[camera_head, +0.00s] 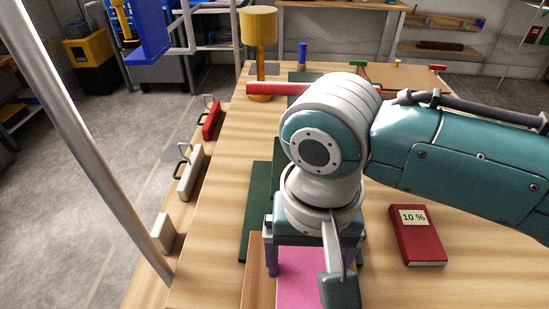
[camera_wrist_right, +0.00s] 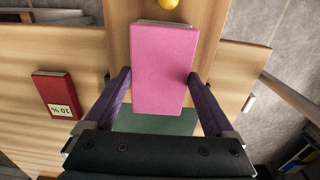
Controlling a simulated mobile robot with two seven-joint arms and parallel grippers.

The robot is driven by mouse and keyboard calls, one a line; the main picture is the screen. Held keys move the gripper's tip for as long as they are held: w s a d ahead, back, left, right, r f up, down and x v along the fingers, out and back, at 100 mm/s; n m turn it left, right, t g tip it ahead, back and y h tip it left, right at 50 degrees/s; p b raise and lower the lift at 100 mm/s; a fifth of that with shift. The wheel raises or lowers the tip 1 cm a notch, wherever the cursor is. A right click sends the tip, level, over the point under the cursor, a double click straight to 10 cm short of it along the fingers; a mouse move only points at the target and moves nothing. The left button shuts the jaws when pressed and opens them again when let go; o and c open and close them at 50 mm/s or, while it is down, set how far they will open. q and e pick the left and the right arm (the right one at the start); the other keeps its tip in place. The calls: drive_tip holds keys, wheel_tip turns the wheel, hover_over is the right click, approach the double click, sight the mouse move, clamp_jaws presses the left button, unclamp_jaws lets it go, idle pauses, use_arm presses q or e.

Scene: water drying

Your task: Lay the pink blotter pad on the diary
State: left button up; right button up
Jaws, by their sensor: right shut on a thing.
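The pink blotter pad (camera_wrist_right: 165,65) lies between the purple fingers of my right gripper (camera_wrist_right: 158,76), which is shut on it. The pad also shows at the bottom of the head view (camera_head: 296,291), partly hidden by my right wrist. A red book with a "10 %" label (camera_head: 420,248) lies flat on the table to the right of the gripper, clear of it. The book also shows at the left of the wrist view (camera_wrist_right: 54,88). I cannot tell for sure that it is the diary. My left gripper is not in view.
A dark green mat (camera_head: 256,205) lies on the wooden table (camera_head: 215,225), partly under the gripper. A wooden board (camera_head: 254,272) shows beside the pad. The table around the red book is clear.

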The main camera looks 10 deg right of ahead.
sight(305, 269)
drive_tip(key=o, duration=1.1)
drive_tip(key=shift+f, duration=0.1)
drive_tip(key=shift+c, duration=0.2)
wheel_tip(305, 269, up, 12)
drive_tip(key=p, duration=0.3)
drive_tip(key=s+a+f+n+t+y, duration=0.2)
drive_tip(key=s+n+y, duration=0.1)
drive_tip(key=s, duration=0.3)
drive_tip(key=s+d+n+t+h, duration=0.1)
drive_tip(key=s+d+n+h, duration=0.1)
drive_tip(key=s+d, duration=0.4)
drive_tip(key=d, duration=0.5)
drive_tip(key=shift+d+r+t+h, duration=0.2)
drive_tip(key=shift+r+t+h, duration=0.1)
drive_tip(key=shift+r+h, duration=0.1)
drive_tip(key=shift+s, duration=0.1)
